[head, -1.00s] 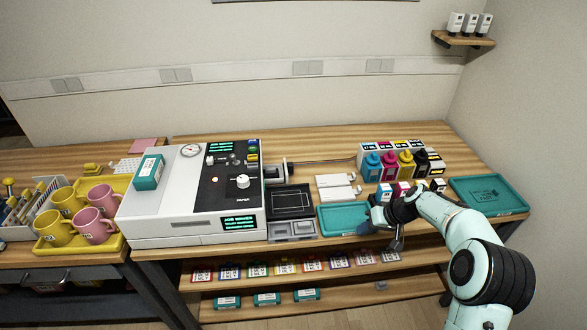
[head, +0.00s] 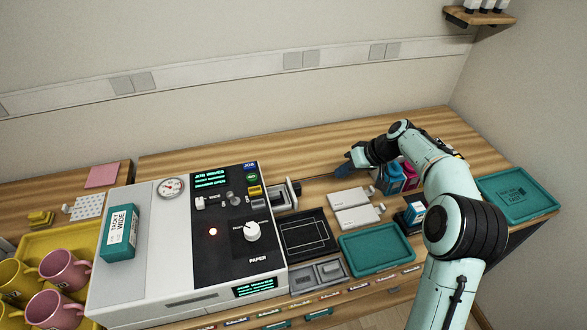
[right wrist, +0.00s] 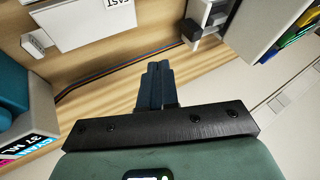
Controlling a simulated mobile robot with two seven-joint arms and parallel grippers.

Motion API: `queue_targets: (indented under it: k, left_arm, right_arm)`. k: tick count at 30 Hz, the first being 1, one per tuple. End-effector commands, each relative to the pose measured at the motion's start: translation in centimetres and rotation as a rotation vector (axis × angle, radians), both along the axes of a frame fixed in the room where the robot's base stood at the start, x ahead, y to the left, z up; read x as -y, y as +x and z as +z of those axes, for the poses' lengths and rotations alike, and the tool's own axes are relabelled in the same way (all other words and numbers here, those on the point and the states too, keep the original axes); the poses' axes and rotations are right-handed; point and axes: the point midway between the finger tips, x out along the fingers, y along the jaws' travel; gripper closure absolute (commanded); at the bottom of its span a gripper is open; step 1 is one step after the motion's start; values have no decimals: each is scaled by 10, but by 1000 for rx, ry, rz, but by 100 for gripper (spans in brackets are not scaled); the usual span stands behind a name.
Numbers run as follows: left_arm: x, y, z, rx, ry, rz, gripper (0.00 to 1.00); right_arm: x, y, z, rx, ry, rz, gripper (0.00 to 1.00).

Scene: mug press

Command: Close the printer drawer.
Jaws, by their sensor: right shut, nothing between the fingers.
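The white and black printer (head: 185,240) stands on the wooden bench. Its small grey drawer (head: 280,194) sticks out of the right side, with a dark knob at its outer end. In the right wrist view the drawer (right wrist: 209,14) shows at the top, its dark knob (right wrist: 192,31) facing my fingers. My right gripper (head: 343,166) is shut and empty, to the right of the drawer and apart from it. Its dark blue fingers (right wrist: 155,72) lie together above the bench in the wrist view. My left gripper is not in view.
A black tray (head: 304,252) and a teal tray (head: 376,249) sit nearer the front. A cable runs along the bench behind.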

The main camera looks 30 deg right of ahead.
Motion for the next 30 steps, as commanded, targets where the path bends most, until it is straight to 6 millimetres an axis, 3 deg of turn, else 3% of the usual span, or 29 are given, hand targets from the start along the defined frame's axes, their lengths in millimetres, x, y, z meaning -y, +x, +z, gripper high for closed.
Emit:
queue_targets:
  k: [8, 20, 24, 30]
  left_arm:
    - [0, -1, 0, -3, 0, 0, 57]
    - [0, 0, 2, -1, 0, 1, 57]
    - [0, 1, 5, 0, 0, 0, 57]
    - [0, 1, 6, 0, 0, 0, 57]
  right_arm:
    - [-7, 9, -13, 2, 1, 5, 100]
    - [-35, 50, -80, 1, 2, 6, 100]
    - [-56, 56, -77, 4, -1, 6, 100]
    - [-70, 61, -78, 4, -2, 4, 100]
